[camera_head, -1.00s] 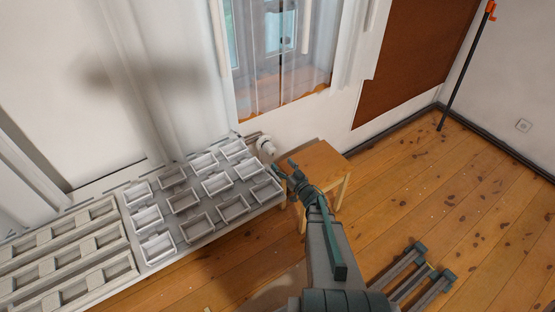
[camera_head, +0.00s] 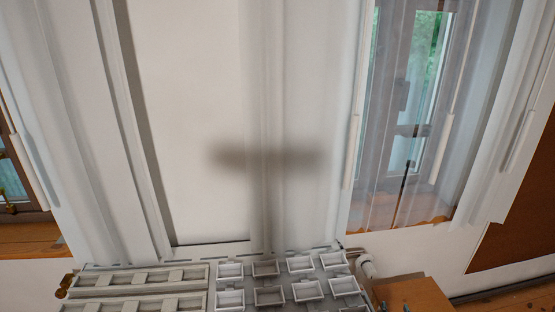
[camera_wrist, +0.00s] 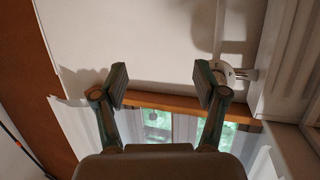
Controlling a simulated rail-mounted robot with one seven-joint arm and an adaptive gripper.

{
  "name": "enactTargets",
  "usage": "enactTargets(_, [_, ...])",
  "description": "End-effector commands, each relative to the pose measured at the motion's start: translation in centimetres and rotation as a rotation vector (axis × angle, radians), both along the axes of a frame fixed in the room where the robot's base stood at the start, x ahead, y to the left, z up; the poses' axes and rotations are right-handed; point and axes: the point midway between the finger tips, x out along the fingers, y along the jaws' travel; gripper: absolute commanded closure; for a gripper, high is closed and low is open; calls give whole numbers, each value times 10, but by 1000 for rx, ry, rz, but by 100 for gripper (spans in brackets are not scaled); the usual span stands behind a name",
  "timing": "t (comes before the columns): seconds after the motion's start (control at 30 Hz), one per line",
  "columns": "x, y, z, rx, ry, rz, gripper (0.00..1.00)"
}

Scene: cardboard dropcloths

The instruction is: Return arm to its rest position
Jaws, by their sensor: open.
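My gripper (camera_wrist: 161,84) shows in the wrist view. Its two fingers stand wide apart with nothing between them. Beyond the fingers are a pale wall, a wooden ledge and a window with a white curtain. In the head view my arm and gripper are out of the picture.
White open bins (camera_head: 268,296) stand in rows at the bottom of the head view, beside pale slotted racks (camera_head: 138,281). A small wooden table (camera_head: 412,293) is at the lower right. A curtained window (camera_head: 408,130) is at the right. A brown board (camera_head: 520,225) hangs at the far right.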

Motion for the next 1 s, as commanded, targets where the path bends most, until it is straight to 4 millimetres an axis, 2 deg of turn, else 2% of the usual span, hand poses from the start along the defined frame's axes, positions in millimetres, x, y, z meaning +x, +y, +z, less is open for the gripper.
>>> enactTargets(0.1, [-34, -16, -37, -13, 207, -135, 28])
enactTargets(0.23, [-78, -7, -81, 4, 461, -223, 28])
enactTargets(0.37, [-132, 25, -119, 50, 733, -255, 28])
enactTargets(0.47, [-178, 62, -142, 96, 951, -241, 28])
enactTargets(0.5, [-198, 80, -149, 118, 1040, -226, 28])
enactTargets(0.63, [-262, 140, -159, 189, 1316, -149, 28])
enactTargets(0.8, [-334, 209, -152, 269, 1603, -27, 28])
enactTargets(0.9, [-370, 244, -142, 300, 1734, 43, 28])
enactTargets(1.0, [-394, 268, -136, 309, 1809, 87, 28])
